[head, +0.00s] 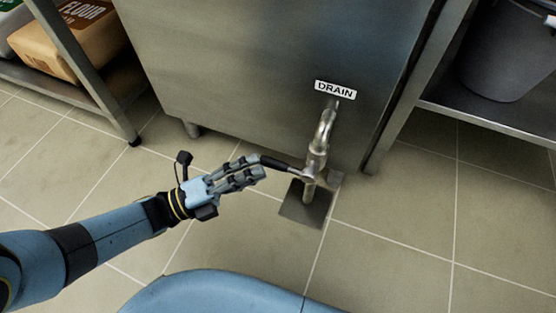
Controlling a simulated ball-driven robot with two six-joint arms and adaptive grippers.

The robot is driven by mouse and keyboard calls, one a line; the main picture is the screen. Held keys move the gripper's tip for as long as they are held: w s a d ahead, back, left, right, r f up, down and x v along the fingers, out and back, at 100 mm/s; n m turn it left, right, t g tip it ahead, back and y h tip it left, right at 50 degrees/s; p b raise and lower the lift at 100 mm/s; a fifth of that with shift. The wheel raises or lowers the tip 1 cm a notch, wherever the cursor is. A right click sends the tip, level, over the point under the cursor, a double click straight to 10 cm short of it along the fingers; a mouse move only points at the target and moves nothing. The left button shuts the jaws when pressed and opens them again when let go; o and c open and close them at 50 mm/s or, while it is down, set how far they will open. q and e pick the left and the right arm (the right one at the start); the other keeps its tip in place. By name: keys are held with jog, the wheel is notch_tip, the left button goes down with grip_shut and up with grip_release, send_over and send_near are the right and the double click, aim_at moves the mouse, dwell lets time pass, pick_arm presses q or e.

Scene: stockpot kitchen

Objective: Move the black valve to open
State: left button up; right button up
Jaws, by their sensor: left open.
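The black valve handle (276,162) sticks out to the left from the metal drain tap (319,147). The tap comes out of the front of a steel cabinet, below a white "DRAIN" label (335,90), and its spout points down. My left gripper (257,169) is open at the outer end of the handle, with its fingers pointing right. The fingers overlap the handle's end in the picture; I cannot tell whether they touch it. My right gripper is not in view.
The steel cabinet (250,60) fills the middle back. A dark square floor drain (304,207) lies under the spout. Flour bags (75,35) sit on a left shelf, and a grey bucket (505,50) stands on a right shelf. The tiled floor at right is clear.

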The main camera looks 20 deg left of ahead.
aim_at(274, 161)
pick_arm(q)
jog(key=x, duration=0.4)
jog(key=shift+w+d, duration=0.25)
jog(key=shift+d, duration=0.1)
jog(key=shift+c, duration=0.3)
grip_shut()
jog(key=shift+f, duration=0.1)
